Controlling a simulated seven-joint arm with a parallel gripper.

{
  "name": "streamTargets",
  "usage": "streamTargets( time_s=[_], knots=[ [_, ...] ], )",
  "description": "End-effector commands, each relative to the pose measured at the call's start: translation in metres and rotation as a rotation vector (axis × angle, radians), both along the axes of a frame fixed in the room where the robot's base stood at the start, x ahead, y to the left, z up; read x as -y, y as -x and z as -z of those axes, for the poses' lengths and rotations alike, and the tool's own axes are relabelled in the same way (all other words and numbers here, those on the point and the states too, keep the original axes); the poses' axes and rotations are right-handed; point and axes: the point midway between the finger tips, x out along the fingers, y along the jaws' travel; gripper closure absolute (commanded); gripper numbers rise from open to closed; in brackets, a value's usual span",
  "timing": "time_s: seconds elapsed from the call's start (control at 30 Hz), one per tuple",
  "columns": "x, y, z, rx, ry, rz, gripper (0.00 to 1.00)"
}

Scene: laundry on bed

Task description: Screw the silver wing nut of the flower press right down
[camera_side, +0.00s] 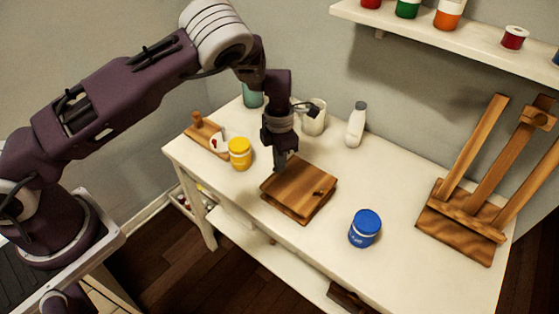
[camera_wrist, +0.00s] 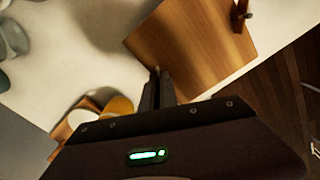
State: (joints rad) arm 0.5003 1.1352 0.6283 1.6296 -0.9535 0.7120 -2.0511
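The flower press (camera_side: 296,190) is a square wooden block lying on the white table, and its wooden top also fills the upper middle of the wrist view (camera_wrist: 195,45). A small dark fitting (camera_side: 318,193) stands on the right part of its top; it shows at the top edge in the wrist view (camera_wrist: 240,14). I cannot tell whether it is a wing nut. My gripper (camera_side: 280,170) points down at the press's back left corner. Its fingers (camera_wrist: 157,74) look close together over the board's edge. No silver wing nut is visible; anything between the fingertips is hidden.
A yellow jar (camera_side: 240,154) and a wooden stand (camera_side: 205,137) are left of the press. A white mug (camera_side: 314,118) and white bottle (camera_side: 356,125) stand behind. A blue jar (camera_side: 364,229) is front right; a wooden easel (camera_side: 470,215) is far right.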

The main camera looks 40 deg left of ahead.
Motion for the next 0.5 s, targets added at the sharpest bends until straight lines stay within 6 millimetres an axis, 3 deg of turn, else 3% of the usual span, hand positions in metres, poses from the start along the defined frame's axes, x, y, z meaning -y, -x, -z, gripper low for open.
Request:
streamTargets(
  time_s=[0.27, 0.5],
  knots=[
    [0.0003, -0.0003, -0.0004, 0.000, 0.001, 0.028, 1.00],
    [0.0004, -0.0005, -0.0006, 0.001, 0.002, 0.163, 1.00]
  ],
)
